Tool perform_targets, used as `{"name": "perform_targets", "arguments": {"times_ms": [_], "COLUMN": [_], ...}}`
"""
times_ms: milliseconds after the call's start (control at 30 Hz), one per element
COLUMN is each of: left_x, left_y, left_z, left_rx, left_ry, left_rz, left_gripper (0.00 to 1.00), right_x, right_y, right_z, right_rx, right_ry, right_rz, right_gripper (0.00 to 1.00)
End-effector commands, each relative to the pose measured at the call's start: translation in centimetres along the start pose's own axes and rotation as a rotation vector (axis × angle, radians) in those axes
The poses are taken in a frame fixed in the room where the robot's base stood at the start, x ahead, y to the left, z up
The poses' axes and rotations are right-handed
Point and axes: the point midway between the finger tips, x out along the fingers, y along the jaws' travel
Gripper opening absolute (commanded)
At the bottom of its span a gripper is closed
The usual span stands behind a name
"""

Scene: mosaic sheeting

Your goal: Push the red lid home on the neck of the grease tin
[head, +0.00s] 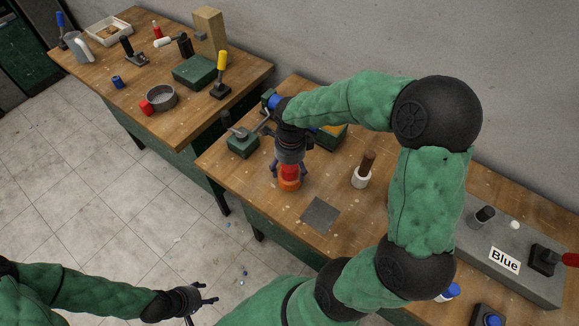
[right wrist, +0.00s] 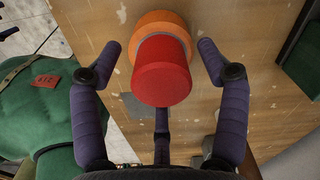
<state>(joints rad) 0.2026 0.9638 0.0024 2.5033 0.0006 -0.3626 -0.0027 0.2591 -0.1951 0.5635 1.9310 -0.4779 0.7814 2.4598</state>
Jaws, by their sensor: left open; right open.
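The orange grease tin (head: 289,184) stands on the near wooden table. The red lid (head: 290,171) sits at its top, directly under my right gripper (head: 289,170). In the right wrist view the red lid (right wrist: 162,72) is in front of the orange tin (right wrist: 160,24), with a grey ring between them. My right gripper (right wrist: 160,65) is open, its fingers on either side of the lid and apart from it. I cannot tell how far the lid is seated. My left gripper (head: 208,299) is open and empty over the floor at lower left.
A white-and-brown cylinder (head: 361,177) stands right of the tin. A dark square plate (head: 320,215) lies in front. A green block with a handle (head: 241,143) is at left. A grey box labelled "Blue" (head: 520,270) is at right. Another table (head: 130,95) holds several tools.

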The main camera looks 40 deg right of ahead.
Motion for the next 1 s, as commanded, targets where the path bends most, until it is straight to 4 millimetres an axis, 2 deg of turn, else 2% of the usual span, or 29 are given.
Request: {"name": "perform_targets", "arguments": {"times_ms": [167,500,700,833,1000], "left_x": [0.0,0.0,0.0,0.0,0.0], "left_y": [0.0,0.0,0.0,0.0,0.0], "left_z": [0.0,0.0,0.0,0.0,0.0], "left_rx": [0.0,0.0,0.0,0.0,0.0], "left_ry": [0.0,0.0,0.0,0.0,0.0], "left_rz": [0.0,0.0,0.0,0.0,0.0], "left_gripper": [0.57,0.57,0.57,0.57,0.57], "right_x": [-1.2,-7.7,-10.6,-11.7,-12.0], "right_y": [-0.1,-0.1,-0.1,0.0,0.0], "right_z": [0.1,0.1,0.1,0.1,0.0], "right_rx": [0.0,0.0,-0.001,-0.001,0.0], "right_ry": [-0.002,-0.004,-0.002,-0.002,0.0], "right_rz": [-0.004,-0.005,-0.002,-0.002,-0.001], "right_gripper": [0.76,0.76,0.76,0.76,0.76]}}
